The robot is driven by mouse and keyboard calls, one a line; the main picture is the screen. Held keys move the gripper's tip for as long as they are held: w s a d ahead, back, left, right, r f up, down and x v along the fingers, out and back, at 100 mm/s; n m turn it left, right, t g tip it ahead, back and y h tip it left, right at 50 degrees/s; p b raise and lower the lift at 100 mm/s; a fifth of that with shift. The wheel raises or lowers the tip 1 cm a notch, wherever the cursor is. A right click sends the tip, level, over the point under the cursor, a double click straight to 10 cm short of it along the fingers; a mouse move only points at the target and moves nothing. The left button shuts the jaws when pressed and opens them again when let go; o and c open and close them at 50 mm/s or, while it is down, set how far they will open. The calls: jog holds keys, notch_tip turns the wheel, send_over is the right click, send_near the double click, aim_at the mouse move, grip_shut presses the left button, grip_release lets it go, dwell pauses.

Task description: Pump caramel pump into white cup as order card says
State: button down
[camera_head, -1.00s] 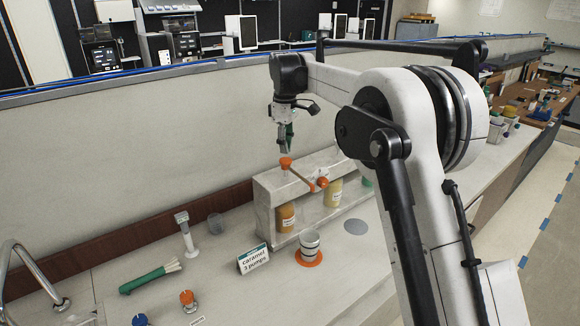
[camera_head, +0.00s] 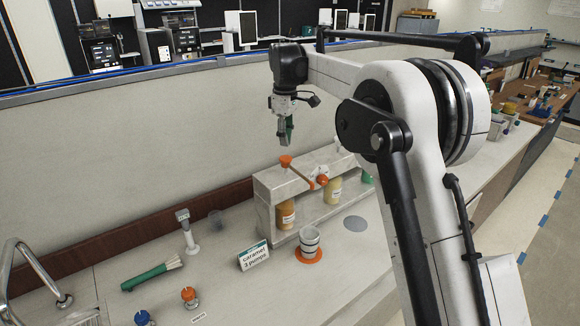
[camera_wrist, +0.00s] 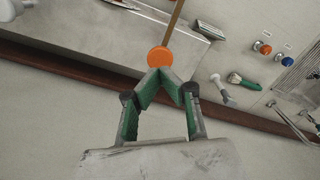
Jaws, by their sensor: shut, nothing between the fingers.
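My gripper (camera_head: 285,143) is shut and empty, a short way above the orange pump head (camera_head: 285,160) at the left of the dispenser rack. In the wrist view its green-padded fingertips (camera_wrist: 165,76) meet beside this orange head (camera_wrist: 158,57) in the picture. The bottle below, with amber contents (camera_head: 285,213), stands in the rack; its label is too small to read. The white cup (camera_head: 309,238), with grey bands, stands upright on an orange disc (camera_head: 309,256) before the rack. The order card (camera_head: 253,257) reads "caramel 3 pumps".
The grey rack (camera_head: 265,205) also holds a yellow bottle (camera_head: 333,190) and a partly hidden green one (camera_head: 367,177). A grey disc (camera_head: 355,223) lies bare right of the cup. A green-handled brush (camera_head: 150,275) lies left. A low wall runs behind the counter.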

jog(key=shift+r, duration=0.1)
jog(key=shift+r+p, duration=1.75)
jog(key=shift+r, duration=1.2)
jog(key=s+d+m+t+b, duration=0.2)
jog(key=s+d+m+b, duration=0.2)
jog(key=s+d, duration=0.55)
jog(key=s+d+m+t+b, duration=0.2)
jog(key=s+d+m+b, duration=0.3)
jog(key=s, duration=0.7)
jog(key=s+d+f+m+t+b, duration=0.1)
jog(key=s+d+f, duration=0.3)
jog(key=s+f, duration=0.6)
jog(key=s+d+f+m+t+b, duration=0.2)
jog(key=s+d+f+m+b, duration=0.1)
jog(key=s+f, duration=0.6)
jog(key=s+d+b, duration=0.1)
jog(key=s+d, duration=0.1)
jog(key=s, duration=0.2)
jog(key=shift+f+m+b, duration=0.3)
jog(key=shift+f, duration=0.1)
